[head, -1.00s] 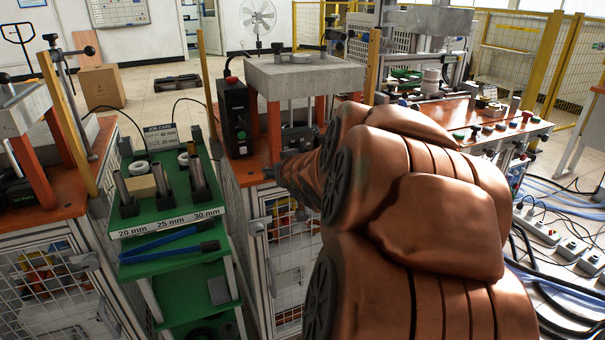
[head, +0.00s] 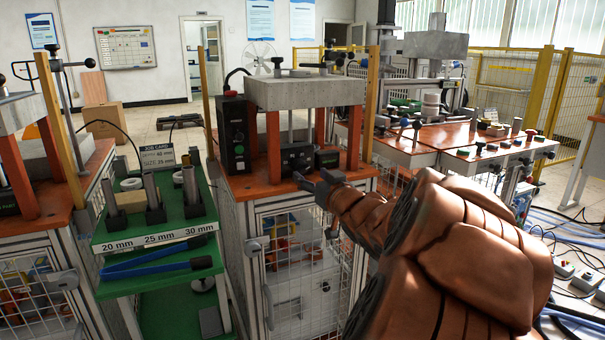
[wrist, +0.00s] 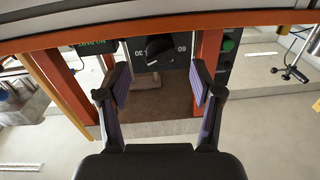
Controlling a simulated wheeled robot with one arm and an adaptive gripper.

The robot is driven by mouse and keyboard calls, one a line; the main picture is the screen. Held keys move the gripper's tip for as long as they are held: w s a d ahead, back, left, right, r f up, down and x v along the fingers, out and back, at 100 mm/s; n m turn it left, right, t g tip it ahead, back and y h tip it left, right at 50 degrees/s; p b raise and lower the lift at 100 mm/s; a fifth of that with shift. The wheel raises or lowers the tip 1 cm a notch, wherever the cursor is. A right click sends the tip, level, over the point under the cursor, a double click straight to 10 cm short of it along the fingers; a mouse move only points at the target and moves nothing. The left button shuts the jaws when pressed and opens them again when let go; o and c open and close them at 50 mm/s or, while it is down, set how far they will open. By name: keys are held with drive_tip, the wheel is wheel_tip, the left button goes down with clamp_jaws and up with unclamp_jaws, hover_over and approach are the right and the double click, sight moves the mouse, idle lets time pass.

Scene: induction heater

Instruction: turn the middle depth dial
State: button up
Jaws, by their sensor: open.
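The middle station has a dark panel box (head: 297,157) under a grey slab, between orange legs. In the wrist view its black round dial (wrist: 158,47) sits on a dark face, with the marks 30 and 60 beside it. My gripper (head: 322,186) is in front of this box, at the table's front edge. In the wrist view my gripper (wrist: 159,78) has its two fingers spread wide with nothing between them. The dial lies beyond the fingertips, roughly centred between them, and looks apart from them.
Orange legs (head: 273,142) flank the dial. A black control box (head: 233,132) with a green button stands left of it. A green cart (head: 120,236) with rods stands to the left. Another control table (head: 480,140) is at the right.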

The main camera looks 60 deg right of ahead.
sight(304, 170)
drive_tip(key=shift+b+x, duration=0.7)
drive_tip(key=shift+x, duration=2.1)
drive_tip(key=c, duration=1.1)
drive_tip(key=shift+n, duration=0.3)
drive_tip(key=n, duration=0.3)
drive_tip(key=shift+n, duration=0.3)
drive_tip(key=shift+r+n, duration=0.1)
drive_tip(key=shift+n, duration=2.1)
